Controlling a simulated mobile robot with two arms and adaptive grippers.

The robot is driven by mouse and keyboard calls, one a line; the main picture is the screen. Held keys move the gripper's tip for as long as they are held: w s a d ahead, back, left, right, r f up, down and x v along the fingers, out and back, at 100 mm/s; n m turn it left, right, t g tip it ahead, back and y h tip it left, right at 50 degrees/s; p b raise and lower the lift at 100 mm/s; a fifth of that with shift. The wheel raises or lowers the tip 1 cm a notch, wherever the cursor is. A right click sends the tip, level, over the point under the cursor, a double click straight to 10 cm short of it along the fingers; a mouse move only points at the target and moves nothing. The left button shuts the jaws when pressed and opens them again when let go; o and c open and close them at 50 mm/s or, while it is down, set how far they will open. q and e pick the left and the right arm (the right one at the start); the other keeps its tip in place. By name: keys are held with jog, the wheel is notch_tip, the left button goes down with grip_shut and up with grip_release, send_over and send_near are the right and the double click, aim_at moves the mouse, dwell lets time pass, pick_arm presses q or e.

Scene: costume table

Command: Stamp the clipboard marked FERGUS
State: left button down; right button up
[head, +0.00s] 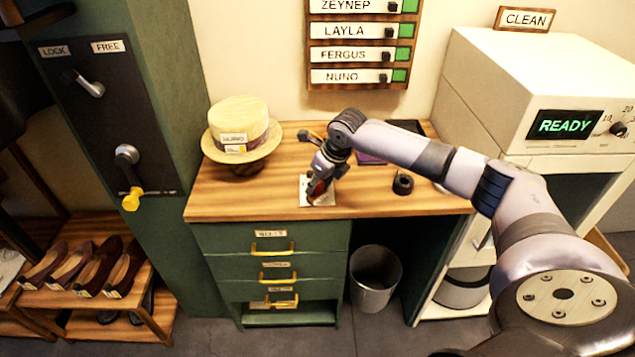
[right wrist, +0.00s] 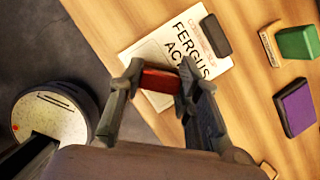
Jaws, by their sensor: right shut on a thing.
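The clipboard marked FERGUS (right wrist: 150,52) lies on the wooden desk top, its sheet reading "FERGUS ACT" and a dark clip at one edge in the right wrist view. In the head view it is a small pale sheet (head: 328,199) near the desk's front edge, partly covered by my right gripper. My right gripper (head: 318,190) is shut on a red block-like thing (right wrist: 160,81), probably the stamp, over the clipboard. The fingers hide part of the sheet, and I cannot tell whether the red thing touches it. My left gripper is not in view.
A purple pad (right wrist: 296,107) and a green block (right wrist: 298,42) lie on the desk beside the clipboard. A straw hat (head: 240,125) stands at the desk's left; a small black round thing (head: 402,184) lies to the right. A white machine (head: 530,90) reads READY.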

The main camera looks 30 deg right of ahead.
jog(key=shift+r+p, duration=3.25)
jog(key=shift+r, duration=0.3)
jog(key=shift+f, duration=0.1)
